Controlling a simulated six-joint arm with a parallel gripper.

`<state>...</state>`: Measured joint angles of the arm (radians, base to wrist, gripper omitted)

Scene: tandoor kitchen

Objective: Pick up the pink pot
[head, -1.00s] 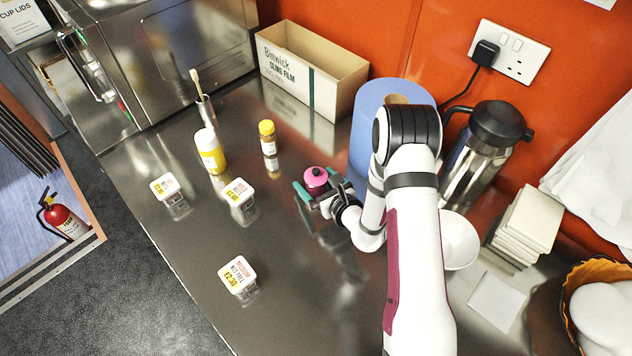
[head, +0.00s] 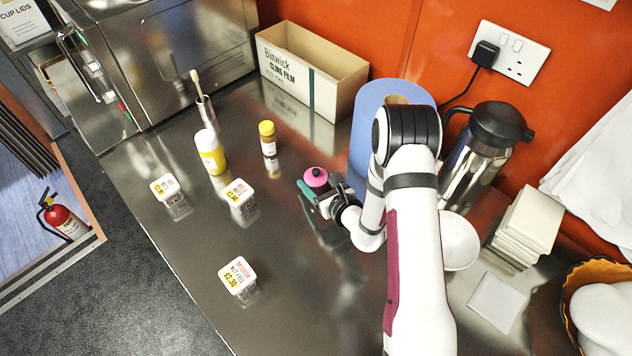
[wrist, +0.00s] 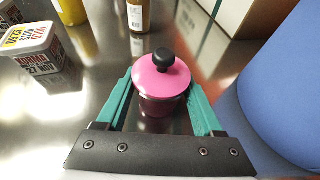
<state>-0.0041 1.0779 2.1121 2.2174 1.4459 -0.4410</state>
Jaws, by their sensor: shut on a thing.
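The pink pot (head: 316,178) has a pink lid with a dark round knob. It is in the middle of the counter in the head view, and it also shows in the wrist view (wrist: 160,82). My gripper (head: 314,190) has its green fingers on both sides of the pot, shut on it. In the wrist view my gripper (wrist: 163,98) has one finger against each side of the pot. The pot looks upright. Its underside is hidden, so I cannot tell whether it touches the counter.
Beyond the pot are a yellow-capped brown bottle (head: 268,138), a yellow-and-white bottle (head: 210,152) and small labelled tubs (head: 240,194). A blue roll (head: 366,125) stands close on the right, by a cardboard box (head: 310,75).

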